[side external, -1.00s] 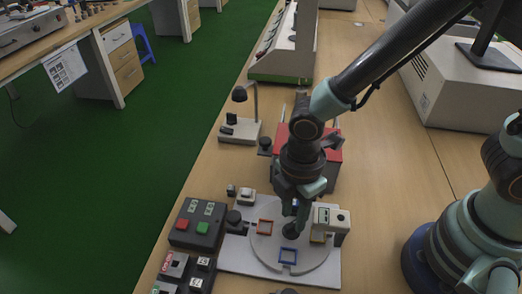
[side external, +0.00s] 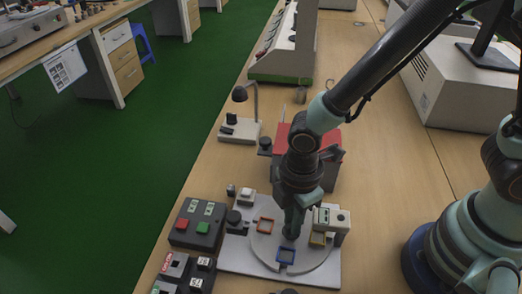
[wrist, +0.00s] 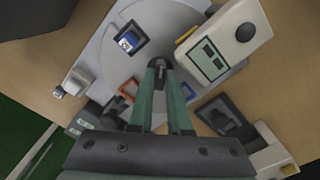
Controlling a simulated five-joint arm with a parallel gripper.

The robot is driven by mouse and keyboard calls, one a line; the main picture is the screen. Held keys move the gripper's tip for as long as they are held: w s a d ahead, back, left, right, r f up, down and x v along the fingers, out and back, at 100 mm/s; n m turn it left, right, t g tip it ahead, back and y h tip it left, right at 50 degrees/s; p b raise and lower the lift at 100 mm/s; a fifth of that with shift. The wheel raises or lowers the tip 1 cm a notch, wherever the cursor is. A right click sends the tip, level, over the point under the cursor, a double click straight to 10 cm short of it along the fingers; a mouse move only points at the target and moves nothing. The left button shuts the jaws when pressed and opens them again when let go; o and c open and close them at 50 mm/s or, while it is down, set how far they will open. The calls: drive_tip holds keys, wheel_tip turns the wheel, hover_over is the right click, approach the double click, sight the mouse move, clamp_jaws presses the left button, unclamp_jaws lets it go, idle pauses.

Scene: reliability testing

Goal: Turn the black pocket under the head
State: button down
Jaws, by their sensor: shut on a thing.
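A pale round turntable (side external: 263,246) on a white base plate carries coloured square pockets. The black pocket (wrist: 119,46) holds a blue-and-white piece; it is away from the head and hidden behind my gripper in the side view. The orange-red pocket (side external: 265,225) is at the left, the blue pocket (side external: 286,256) at the near side. The yellow pocket (side external: 318,239) is beside the white head (side external: 338,217), partly covered. My gripper (wrist: 160,68) points down at the turntable's middle, shut on the dark central knob (wrist: 160,61).
A dark control box (side external: 196,224) with red and green buttons stands left of the plate, with switches in front. A red-topped box (side external: 329,152) stands behind my gripper. A small lamp stand (side external: 240,130) is at the back left. Free wooden bench lies to the right.

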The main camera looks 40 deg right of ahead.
drive_tip(key=m, duration=0.8)
drive_tip(key=shift+m, duration=0.4)
drive_tip(key=m, duration=0.4)
drive_tip(key=shift+m, duration=2.1)
drive_tip(key=c, duration=1)
unclamp_jaws()
drive_tip(key=shift+c, duration=0.2)
drive_tip(key=shift+r, duration=2.25)
